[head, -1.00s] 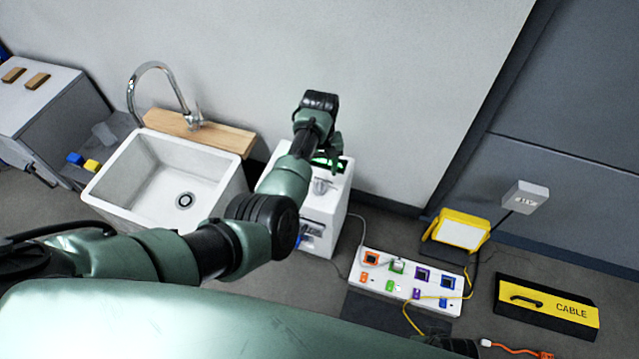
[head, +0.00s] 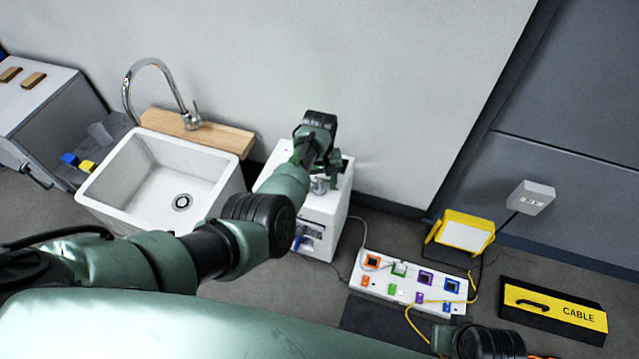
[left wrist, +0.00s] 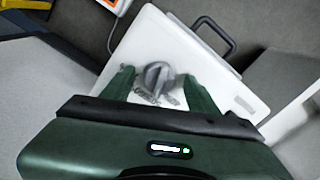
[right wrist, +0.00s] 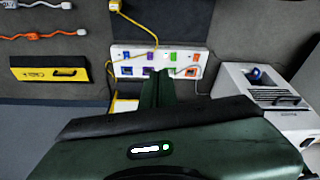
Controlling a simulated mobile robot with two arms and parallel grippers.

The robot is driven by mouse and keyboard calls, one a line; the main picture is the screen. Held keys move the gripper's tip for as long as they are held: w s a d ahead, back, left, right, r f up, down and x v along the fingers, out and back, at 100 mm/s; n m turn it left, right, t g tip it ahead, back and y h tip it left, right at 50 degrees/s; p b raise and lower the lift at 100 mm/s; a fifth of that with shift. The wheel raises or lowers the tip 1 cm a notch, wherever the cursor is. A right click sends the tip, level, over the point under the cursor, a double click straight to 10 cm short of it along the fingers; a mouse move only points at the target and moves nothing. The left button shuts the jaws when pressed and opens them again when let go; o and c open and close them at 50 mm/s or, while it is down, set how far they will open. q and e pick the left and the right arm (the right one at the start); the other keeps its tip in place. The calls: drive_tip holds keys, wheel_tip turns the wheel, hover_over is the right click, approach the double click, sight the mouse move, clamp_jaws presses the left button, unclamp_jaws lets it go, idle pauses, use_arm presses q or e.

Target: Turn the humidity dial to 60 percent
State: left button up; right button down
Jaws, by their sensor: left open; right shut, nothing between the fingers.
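The humidity dial is a grey knob (left wrist: 157,77) on the white top face of a box-shaped unit (head: 322,208). In the left wrist view the knob sits between the two green fingers of my left gripper (left wrist: 160,88), which are open with a gap on each side. Printed marks around the knob are too blurred to read. In the head view my left gripper (head: 322,172) is over the unit's top and partly hides the knob. My right gripper (right wrist: 158,85) is shut and empty, with the power strip beyond its fingertips in the right wrist view.
A white sink (head: 150,205) with a tap stands left of the unit. A white power strip (head: 405,282) with coloured sockets lies to the right. A yellow lamp (head: 462,232) and a yellow cable box (head: 553,308) are farther right. Loose cables cross the floor.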

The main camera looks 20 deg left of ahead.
use_arm(q)
clamp_jaws()
use_arm(e)
drive_tip(key=shift+w, duration=0.1)
use_arm(q)
drive_tip(key=m+p, duration=0.2)
drive_tip(key=m, duration=0.3)
drive_tip(key=shift+r, duration=0.1)
drive_tip(key=shift+w+m+p, duration=0.1)
drive_tip(key=shift+m+p, duration=0.3)
drive_tip(key=shift+m, duration=1)
use_arm(e)
wheel_tip(320, 180, down, 10)
drive_tip(key=s, duration=0.1)
drive_tip(key=shift+r+g, duration=0.2)
drive_tip(key=shift+g, duration=0.1)
drive_tip(key=shift+s+f, duration=0.15)
use_arm(q)
unclamp_jaws()
